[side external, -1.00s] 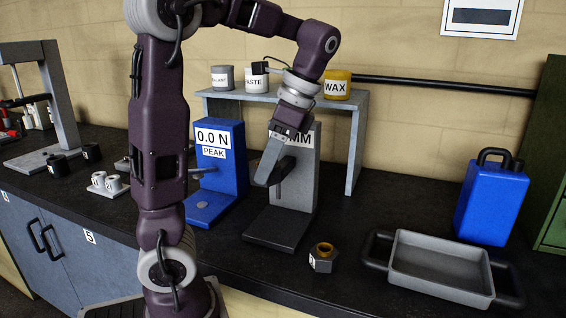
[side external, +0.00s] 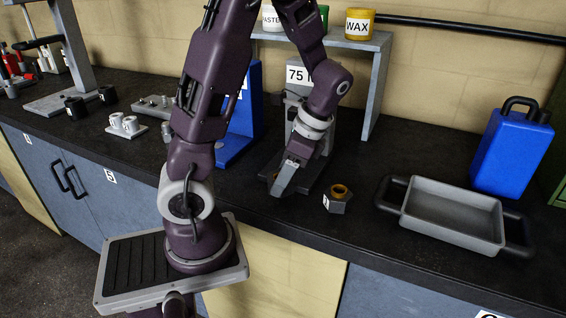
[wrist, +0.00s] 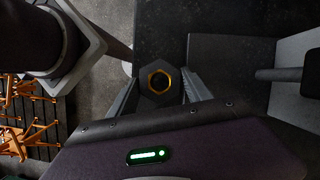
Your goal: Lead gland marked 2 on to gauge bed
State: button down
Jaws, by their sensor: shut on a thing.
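My gripper (side external: 279,187) points down in front of the "75" gauge (side external: 295,75). In the wrist view its fingers (wrist: 159,88) are shut on a dark hexagonal gland (wrist: 158,94) with a brass-coloured ring. The side view hides this gland behind the fingers, and I see no mark on it. The gauge bed (wrist: 225,75) is a dark plate just right of the held gland in the wrist view; the height between them is unclear. A second grey hexagonal gland (side external: 338,207) with a brass top stands on the bench right of the gauge; its label is too small to read.
A grey tray (side external: 450,238) with dark handles lies at the right, with a blue can (side external: 510,155) behind it. A blue tester (side external: 240,130) stands left of the gauge. A grey shelf (side external: 378,70) spans behind, carrying a WAX pot (side external: 359,25). Dark bench lies clear before the tray.

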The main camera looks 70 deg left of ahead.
jog(key=shift+w+a+f, duration=0.2)
jog(key=shift+w+a, duration=2.5)
jog(key=shift+w+a+f, duration=0.15)
jog(key=shift+w+a, duration=0.45)
jog(key=shift+w+a+f, duration=0.15)
jog(key=shift+w+a, duration=0.45)
jog(key=shift+f, duration=0.1)
jog(key=shift+c, duration=1.9)
grip_release()
jog(key=v, duration=0.7)
